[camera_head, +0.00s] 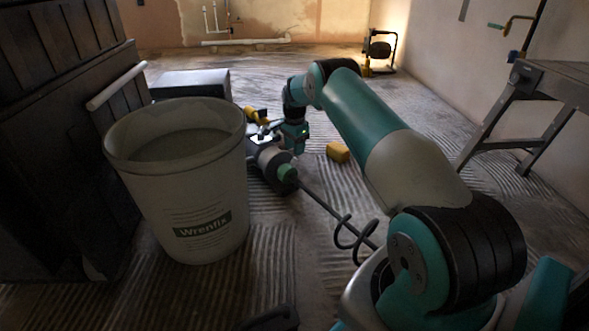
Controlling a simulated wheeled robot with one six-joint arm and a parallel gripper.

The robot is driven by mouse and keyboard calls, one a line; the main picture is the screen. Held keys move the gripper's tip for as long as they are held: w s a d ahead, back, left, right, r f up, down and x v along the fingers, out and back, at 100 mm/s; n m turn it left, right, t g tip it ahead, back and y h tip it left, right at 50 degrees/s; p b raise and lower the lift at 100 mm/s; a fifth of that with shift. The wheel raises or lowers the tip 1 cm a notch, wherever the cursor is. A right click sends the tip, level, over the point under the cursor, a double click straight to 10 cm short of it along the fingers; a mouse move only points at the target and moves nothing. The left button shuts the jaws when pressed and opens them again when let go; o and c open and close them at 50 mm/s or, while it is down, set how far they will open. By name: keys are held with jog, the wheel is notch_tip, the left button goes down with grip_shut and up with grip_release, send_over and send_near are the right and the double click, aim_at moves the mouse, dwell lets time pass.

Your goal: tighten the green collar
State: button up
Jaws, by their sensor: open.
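The green collar (287,173) sits at the front end of a dark mixer drill (266,172) that lies on the floor behind the white bucket. My gripper (264,137) is at the end of my teal arm, low over the rear of the drill, beyond and a little left of the collar. Its jaws are open, small and dim. I cannot tell whether they touch the drill. The bucket hides part of the drill's left side.
A large bucket (190,220) stands close on the left, beside dark wooden furniture (50,130). A grey box (192,83) lies behind it. A yellow block (338,152) lies right of the drill. A workbench (535,90) stands right and a work lamp (378,50) at the back.

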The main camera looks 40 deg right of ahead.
aim_at(295, 159)
notch_tip(295, 159, down, 6)
jog(key=b, duration=0.2)
jog(key=shift+r+b, duration=0.2)
jog(key=shift+b, duration=0.2)
jog(key=c, duration=0.6)
jog(key=a+r+h+p, duration=0.1)
jog(key=p, duration=0.2)
jog(key=shift+w, duration=0.1)
jog(key=shift+o, duration=0.2)
jog(key=shift+a+h+p, duration=0.25)
jog(key=shift+h+p, duration=0.3)
jog(key=shift+h, duration=0.05)
jog(key=shift+a+f+h+p, duration=0.1)
jog(key=shift+a+h+p, duration=0.15)
jog(key=shift+h, duration=0.4)
jog(key=shift+a+h+p, duration=0.2)
jog(key=shift+h, duration=0.45)
jog(key=o, duration=0.6)
jog(key=shift+c, duration=0.2)
